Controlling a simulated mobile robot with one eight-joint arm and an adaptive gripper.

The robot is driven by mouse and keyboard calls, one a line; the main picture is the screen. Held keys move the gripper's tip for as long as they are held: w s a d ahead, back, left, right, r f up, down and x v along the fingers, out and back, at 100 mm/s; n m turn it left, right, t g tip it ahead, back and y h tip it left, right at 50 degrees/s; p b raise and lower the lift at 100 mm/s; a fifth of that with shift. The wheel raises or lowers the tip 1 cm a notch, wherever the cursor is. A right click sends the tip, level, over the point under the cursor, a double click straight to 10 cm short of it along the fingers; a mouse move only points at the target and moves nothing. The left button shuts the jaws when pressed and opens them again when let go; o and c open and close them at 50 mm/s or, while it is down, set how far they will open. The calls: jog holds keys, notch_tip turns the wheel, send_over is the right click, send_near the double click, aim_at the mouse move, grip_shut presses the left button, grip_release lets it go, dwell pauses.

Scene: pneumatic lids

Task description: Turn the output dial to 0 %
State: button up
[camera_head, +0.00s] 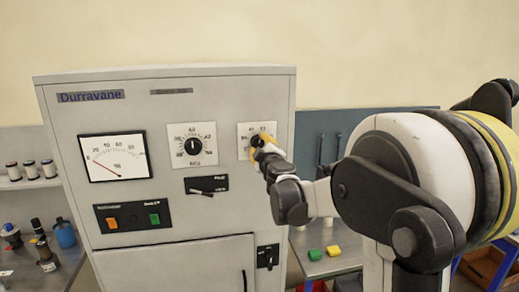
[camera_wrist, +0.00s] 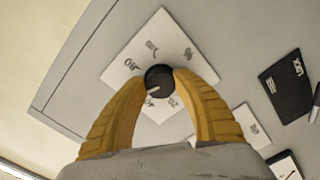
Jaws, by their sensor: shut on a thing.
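The dial in my gripper is a small black round knob (camera_wrist: 159,78) on a square white plate (camera_wrist: 130,65) with printed marks around it, too small and rotated to read surely. A pale pointer line on the knob points toward the lower left in the wrist view. In the head view this plate (camera_head: 244,130) is at the upper right of the grey cabinet, its knob partly hidden by my gripper (camera_head: 258,141). My gripper's two yellow fingers (camera_wrist: 159,82) are shut on the knob, one on each side.
Another black dial (camera_head: 193,146) sits left of my gripper. Below are a black lever switch (camera_head: 206,185), orange (camera_head: 111,223) and green (camera_head: 154,218) buttons and a small toggle (camera_head: 267,257). Green (camera_head: 314,254) and yellow (camera_head: 333,250) blocks lie on a bench at the right.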

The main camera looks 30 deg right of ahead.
jog(key=n+b, duration=0.1)
jog(key=n, duration=0.6)
jog(key=shift+b, duration=0.35)
jog(key=n+b, duration=0.1)
jog(key=n, duration=0.5)
jog(key=shift+r+n, duration=0.15)
jog(key=shift+n, duration=0.25)
jog(key=n+b, duration=0.1)
jog(key=n, duration=1.2)
jog(key=shift+a+r+n, duration=0.1)
jog(key=shift+n, duration=0.2)
jog(key=o, duration=1.2)
jog(key=shift+w, duration=0.1)
jog(key=shift+c, duration=0.2)
